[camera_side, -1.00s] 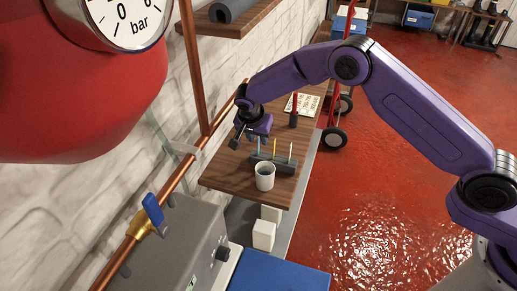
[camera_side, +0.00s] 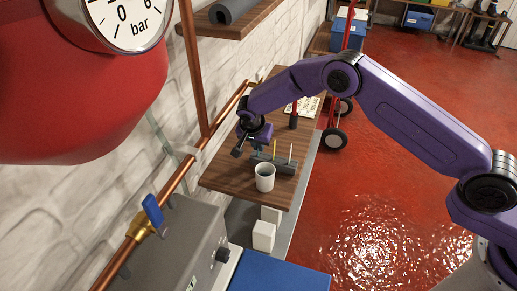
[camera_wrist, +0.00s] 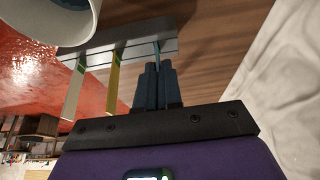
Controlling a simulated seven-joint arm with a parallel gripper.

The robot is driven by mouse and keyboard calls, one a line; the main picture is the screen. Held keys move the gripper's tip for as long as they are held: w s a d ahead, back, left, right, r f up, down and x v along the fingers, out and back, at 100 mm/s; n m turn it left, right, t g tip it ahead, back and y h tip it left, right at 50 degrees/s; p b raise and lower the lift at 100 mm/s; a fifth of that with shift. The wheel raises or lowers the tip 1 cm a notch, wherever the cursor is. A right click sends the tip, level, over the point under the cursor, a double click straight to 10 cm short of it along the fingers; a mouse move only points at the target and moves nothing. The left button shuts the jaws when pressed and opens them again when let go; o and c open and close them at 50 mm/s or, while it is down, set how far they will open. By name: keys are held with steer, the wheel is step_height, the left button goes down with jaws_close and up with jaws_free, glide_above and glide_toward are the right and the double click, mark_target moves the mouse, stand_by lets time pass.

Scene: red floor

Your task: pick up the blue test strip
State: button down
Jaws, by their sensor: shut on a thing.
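The blue test strip (camera_wrist: 156,48) shows in the wrist view as a thin strip between my fingertips, with its far end at the grey rack (camera_wrist: 130,47). My gripper (camera_wrist: 157,70) is shut on it. In the side view my gripper (camera_side: 247,150) is low at the left end of the rack (camera_side: 284,166), and its fingers hide the blue strip. A yellow strip (camera_wrist: 115,70) and a pale strip with a green band (camera_wrist: 75,88) stand in the same rack, beside my fingers and apart from them.
A white cup (camera_side: 265,183) with dark contents stands just in front of the rack on the wooden shelf (camera_side: 225,178). A copper pipe (camera_side: 175,182) and the white wall are to the left. A dark bottle-like thing (camera_side: 293,121) stands behind the rack.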

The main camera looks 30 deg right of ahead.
steer(key=shift+r, duration=0.1)
step_height(320, 180, up, 7)
steer(key=shift+f, duration=0.1)
steer(key=s+d, duration=0.3)
steer(key=s, duration=0.5)
steer(key=s+d, duration=0.3)
steer(key=s, duration=0.5)
step_height(320, 180, up, 5)
glide_above(265, 164)
steer(key=s+a, duration=0.1)
steer(key=s, duration=0.1)
steer(key=shift+s+f, duration=0.2)
steer(key=shift+f, duration=5.65)
steer(key=shift+w+r, duration=0.1)
steer(key=shift+r, duration=0.05)
steer(key=shift+r, duration=0.45)
step_height(265, 164, up, 10)
steer(key=shift+f, duration=0.2)
